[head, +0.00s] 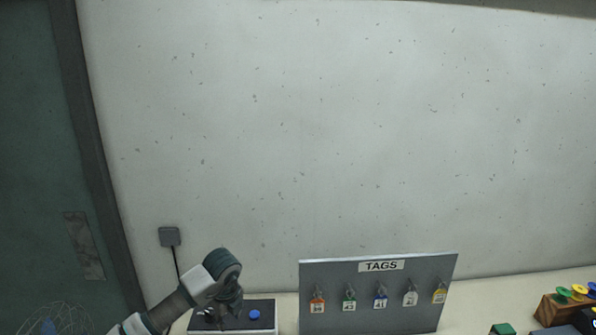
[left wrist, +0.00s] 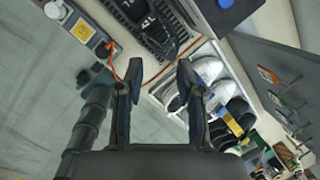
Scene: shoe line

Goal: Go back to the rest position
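My left arm comes in from the lower left in the head view. Its gripper (head: 230,301) points down over the dark box with the blue button, and its fingers are hard to make out there. In the left wrist view the left gripper (left wrist: 160,75) is open, with its two fingers well apart and nothing between them. Below it lies the pale table edge, with a white tray (left wrist: 151,91) of several black and white shoes just to the right of the fingers. My right gripper is in neither view.
A grey TAGS board (head: 378,318) with several coloured tags stands on the table. Left of it is the box with a blue button (head: 254,314). A wooden rack (head: 546,311) with coloured spools stands at the far right. A power strip (left wrist: 82,30) shows in the left wrist view.

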